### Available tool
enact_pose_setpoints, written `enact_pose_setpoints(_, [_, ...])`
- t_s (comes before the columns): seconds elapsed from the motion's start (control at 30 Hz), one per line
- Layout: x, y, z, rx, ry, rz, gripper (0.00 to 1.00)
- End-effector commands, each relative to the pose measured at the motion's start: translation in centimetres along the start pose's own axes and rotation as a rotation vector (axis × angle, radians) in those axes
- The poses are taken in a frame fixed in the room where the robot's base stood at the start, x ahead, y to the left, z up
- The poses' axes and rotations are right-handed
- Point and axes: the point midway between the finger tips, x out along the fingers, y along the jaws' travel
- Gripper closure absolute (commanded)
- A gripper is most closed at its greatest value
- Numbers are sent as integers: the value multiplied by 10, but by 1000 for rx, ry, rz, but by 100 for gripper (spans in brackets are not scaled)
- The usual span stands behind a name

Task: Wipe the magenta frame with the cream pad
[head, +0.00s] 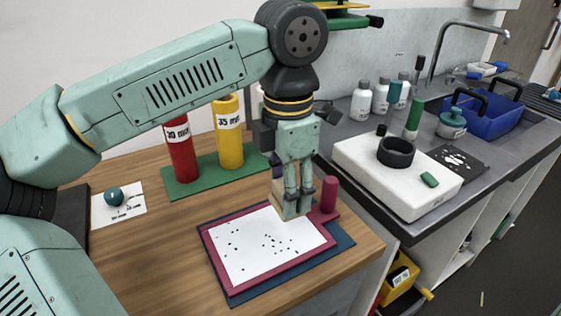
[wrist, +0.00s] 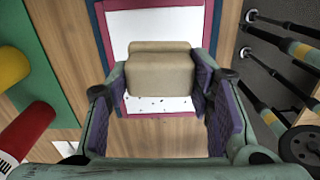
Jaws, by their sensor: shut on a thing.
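The magenta frame (head: 282,266) lies flat on the wooden counter around a white sheet (head: 255,240) with scattered dark specks. A dark blue mat (head: 343,243) shows beneath it. My gripper (head: 293,205) is over the frame's far right part, pointing down, shut on the cream pad (head: 277,197). In the wrist view the cream pad (wrist: 158,72) sits between both fingers and hides part of the sheet; specks show just below it. The magenta frame (wrist: 104,42) shows beside it there. I cannot tell whether the pad touches the sheet.
A magenta cylinder (head: 328,194) stands close to the right of my gripper. Red (head: 180,150) and yellow (head: 229,135) cylinders stand on a green base behind. A white block (head: 380,190) with a black ring lies at right.

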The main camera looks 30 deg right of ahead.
Motion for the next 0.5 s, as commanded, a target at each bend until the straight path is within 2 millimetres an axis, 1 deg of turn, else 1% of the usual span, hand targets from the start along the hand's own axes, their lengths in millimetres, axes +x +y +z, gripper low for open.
enact_pose_setpoints(0.03, [-9, -1, 1, 1, 0, 0, 83])
enact_pose_setpoints(0.2, [-20, -4, 2, 2, 0, 0, 83])
enact_pose_setpoints(0.5, [-21, -5, 2, 2, 0, -1, 83])
